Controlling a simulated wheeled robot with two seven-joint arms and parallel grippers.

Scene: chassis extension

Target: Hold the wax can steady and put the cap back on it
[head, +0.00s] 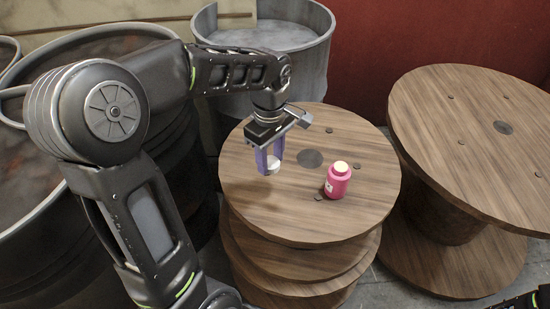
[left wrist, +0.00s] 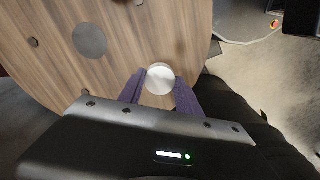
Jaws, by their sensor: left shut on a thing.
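The wax can (head: 337,181) is a pink-red bottle with a pale top and a small white label. It stands upright on a round wooden spool table (head: 300,222). My left gripper (head: 268,168) points down, left of the can and apart from it, above the spool top. Its purple fingers are shut on a white round cap (head: 273,166). In the left wrist view the cap (left wrist: 160,78) sits between the purple fingertips (left wrist: 160,90). Only a dark piece of my right arm shows at the bottom right corner of the head view; its gripper is not visible.
A second wooden spool (head: 480,150) stands to the right. A grey metal drum (head: 262,68) stands behind, and larger dark rusty drums (head: 75,50) stand at the left. The spool top around the can is clear apart from small bolts and a dark centre hole (head: 310,158).

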